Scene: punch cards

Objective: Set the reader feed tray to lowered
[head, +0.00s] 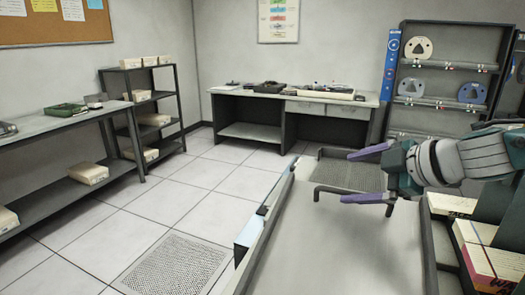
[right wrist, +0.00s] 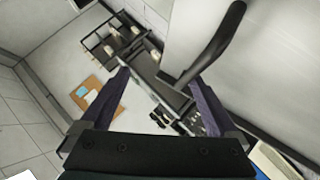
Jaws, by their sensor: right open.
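A wide grey panel with raised dark edges (head: 350,245) fills the lower middle of the head view; it looks like part of the reader. A dark mesh-bottomed tray (head: 335,178) lies beyond it; I cannot tell for sure which one is the feed tray. My right gripper (head: 346,178) is open, its purple fingers pointing left above the panel's far end, with nothing held. In the right wrist view a dark bent bar (right wrist: 218,45) shows just beyond the open right gripper (right wrist: 160,78); contact cannot be told. My left gripper is out of view.
Boxes of cards (head: 490,255) stand close at the right, under my right arm. A desk (head: 300,100) stands at the back, a rack with reels (head: 445,75) at back right, and a bench (head: 60,125) at left.

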